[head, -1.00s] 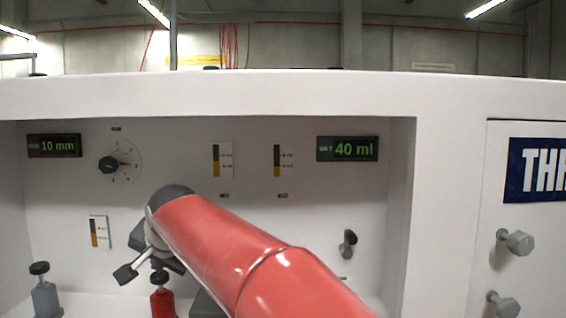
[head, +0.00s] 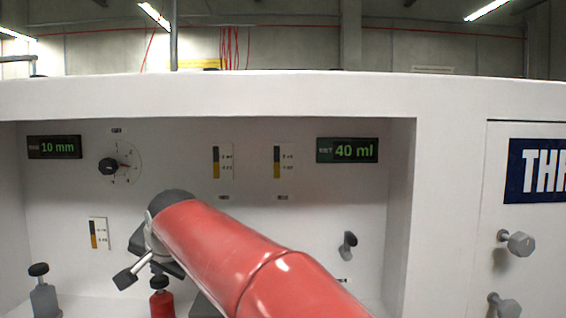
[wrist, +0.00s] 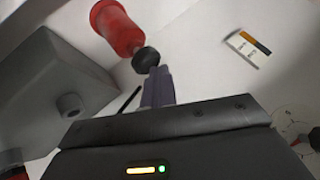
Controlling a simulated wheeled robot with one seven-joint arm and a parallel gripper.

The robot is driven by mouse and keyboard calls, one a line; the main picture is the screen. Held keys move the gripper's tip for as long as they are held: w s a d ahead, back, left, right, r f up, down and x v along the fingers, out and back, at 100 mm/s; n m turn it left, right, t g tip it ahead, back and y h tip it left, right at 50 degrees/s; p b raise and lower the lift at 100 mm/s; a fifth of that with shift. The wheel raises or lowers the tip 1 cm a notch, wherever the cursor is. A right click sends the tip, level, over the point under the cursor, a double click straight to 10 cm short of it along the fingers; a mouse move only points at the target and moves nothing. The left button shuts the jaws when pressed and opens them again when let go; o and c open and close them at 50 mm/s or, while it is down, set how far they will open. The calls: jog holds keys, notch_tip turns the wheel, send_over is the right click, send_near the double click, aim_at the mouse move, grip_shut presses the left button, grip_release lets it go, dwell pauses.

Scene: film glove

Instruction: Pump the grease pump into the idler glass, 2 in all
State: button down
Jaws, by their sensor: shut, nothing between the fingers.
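A red pump bottle (head: 162,303) with a dark round cap (head: 159,282) stands low in the bay, partly behind my arm. A grey pump bottle (head: 45,300) with a dark cap stands to its left. Their labels are not readable, so I cannot tell which is the grease pump. In the wrist view my gripper (wrist: 158,72) is shut and empty, its tips at the dark cap (wrist: 146,60) of the red bottle (wrist: 117,27); contact is hard to tell. Three level glasses, a left one (head: 98,234) and two upper ones (head: 222,161) (head: 283,161), show yellow and dark bands; their names are unreadable.
The panel has a "10 mm" display (head: 54,147), a "40 ml" display (head: 347,150), a dial (head: 108,166) and a grey knob (head: 348,244). A grey box (wrist: 60,95) sits close to the gripper in the wrist view. The bay's top and right walls enclose the space.

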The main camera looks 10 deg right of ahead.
aim_at(160, 280)
jog(key=shift+r+p, duration=0.55)
jog(key=shift+r, duration=0.2)
notch_tip(160, 280, up, 6)
jog(key=p, duration=0.5)
